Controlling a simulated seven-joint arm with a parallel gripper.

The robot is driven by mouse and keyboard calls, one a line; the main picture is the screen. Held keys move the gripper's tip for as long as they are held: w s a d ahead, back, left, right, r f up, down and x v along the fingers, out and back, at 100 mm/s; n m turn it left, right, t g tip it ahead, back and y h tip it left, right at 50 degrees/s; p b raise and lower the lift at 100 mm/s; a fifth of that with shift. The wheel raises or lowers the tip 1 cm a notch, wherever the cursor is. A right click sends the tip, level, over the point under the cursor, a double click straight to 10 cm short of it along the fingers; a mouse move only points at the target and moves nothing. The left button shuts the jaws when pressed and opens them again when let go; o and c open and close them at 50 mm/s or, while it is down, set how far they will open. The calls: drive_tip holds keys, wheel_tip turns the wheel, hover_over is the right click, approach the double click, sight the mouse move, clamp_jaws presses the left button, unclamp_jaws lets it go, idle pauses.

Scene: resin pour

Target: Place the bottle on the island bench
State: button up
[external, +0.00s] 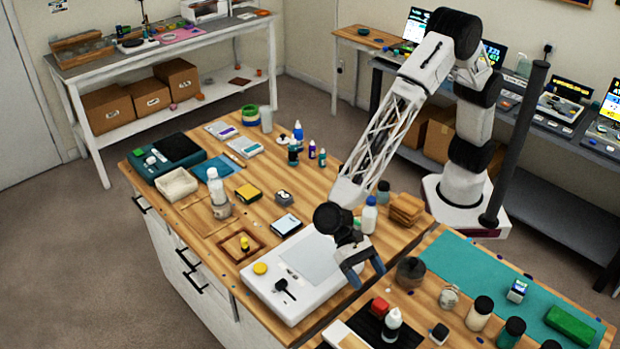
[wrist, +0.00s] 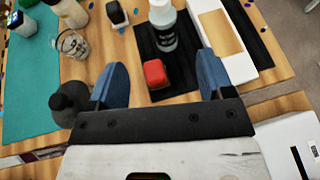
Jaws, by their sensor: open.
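A white bottle with a grey label (external: 392,325) stands upright on a black mat at the near bench; it also shows in the wrist view (wrist: 163,28), beyond the fingertips. Other bottles stand on the large wooden bench (external: 160,215): a white one (external: 215,190) at left and a blue-and-white one (external: 369,217) by my arm. Which bottle or bench the task means, I cannot tell. My gripper (external: 366,273) has blue fingers and is open and empty above the boundary between the two wooden benches. In the wrist view my gripper (wrist: 158,66) points towards the red block and bottle.
A red block (wrist: 155,74) lies on the black mat (wrist: 182,65) in front of the bottle. A dark round flask (wrist: 70,102) stands beside the left finger. A white tray (wrist: 222,45) lies right of the bottle. A teal mat (wrist: 30,100) covers the left side.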

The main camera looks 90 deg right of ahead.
drive_tip(key=d+r+n+t+h, duration=0.15)
drive_tip(key=d+r, duration=0.35)
drive_tip(key=d, duration=0.7)
drive_tip(key=s+d+r+n+t+h, duration=0.15)
drive_tip(key=d+r, duration=0.25)
drive_tip(key=d, duration=0.8)
drive_tip(key=w+d+r+n+t+h, duration=0.1)
drive_tip(key=d+r+n+t, duration=0.3)
drive_tip(key=d, duration=0.9)
drive_tip(key=s+d+n+t+h, duration=0.1)
drive_tip(key=s+d+h, duration=0.1)
drive_tip(key=s+d, duration=0.4)
drive_tip(key=s+d+r+n+t+h, duration=0.1)
drive_tip(key=s+d, duration=0.6)
drive_tip(key=d, duration=0.8)
drive_tip(key=s+d+r+n+t+h, duration=0.1)
drive_tip(key=s+d+h, duration=0.3)
drive_tip(key=d, duration=0.6)
drive_tip(key=shift+s+d+n, duration=0.35)
drive_tip(key=shift+s+n, duration=0.05)
drive_tip(key=shift+s, duration=0.8)
